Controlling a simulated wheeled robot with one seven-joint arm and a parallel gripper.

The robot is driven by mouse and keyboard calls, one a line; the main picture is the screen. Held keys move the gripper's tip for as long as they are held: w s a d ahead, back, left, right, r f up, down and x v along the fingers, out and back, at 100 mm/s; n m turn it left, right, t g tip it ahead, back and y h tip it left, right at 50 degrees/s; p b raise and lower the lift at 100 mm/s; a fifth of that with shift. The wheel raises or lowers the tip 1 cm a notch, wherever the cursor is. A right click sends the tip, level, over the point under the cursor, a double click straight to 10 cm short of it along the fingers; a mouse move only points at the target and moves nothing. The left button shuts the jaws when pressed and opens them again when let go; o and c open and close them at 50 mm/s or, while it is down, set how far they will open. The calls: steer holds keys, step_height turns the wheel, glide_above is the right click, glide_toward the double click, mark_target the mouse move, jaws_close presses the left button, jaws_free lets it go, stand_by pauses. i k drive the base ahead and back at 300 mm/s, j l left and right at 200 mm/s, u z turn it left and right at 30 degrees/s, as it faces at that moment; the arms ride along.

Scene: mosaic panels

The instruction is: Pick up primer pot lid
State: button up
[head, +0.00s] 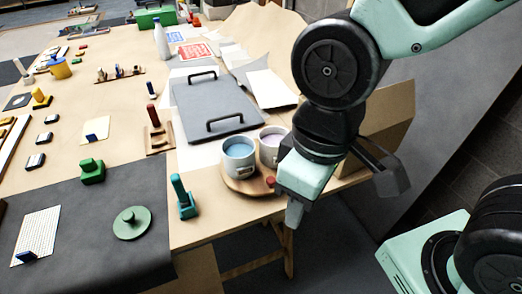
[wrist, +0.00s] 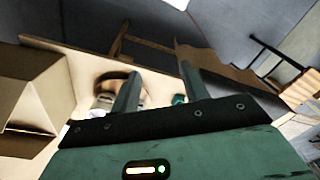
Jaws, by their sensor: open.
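Two pale pots stand on a round wooden tray (head: 240,184) at the table's corner: one with blue contents (head: 238,153), one with pale lilac contents (head: 270,147). Both look uncovered. A flat green disc with a small knob (head: 132,224) lies on the dark mat; it is lid-shaped, but I cannot tell whether it is the primer pot lid. My gripper (head: 295,220) is just right of the tray, pointing down near the table edge. In the wrist view my gripper (wrist: 158,72) has its fingers apart, with nothing between them. The tray's brown rim (wrist: 118,76) shows beyond the left finger.
A teal handled block (head: 184,200) stands left of the tray. A grey board with two black handles (head: 205,105) lies behind the pots. A cardboard box (wrist: 30,105) is at the left of the wrist view. Floor shows beyond the table edge.

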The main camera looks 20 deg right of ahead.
mark_target(133, 221)
steer(key=j+u, duration=0.35)
steer(key=j, duration=0.5)
steer(key=i+j+u, duration=0.1)
steer(key=j+u, duration=0.3)
steer(key=j, duration=0.45)
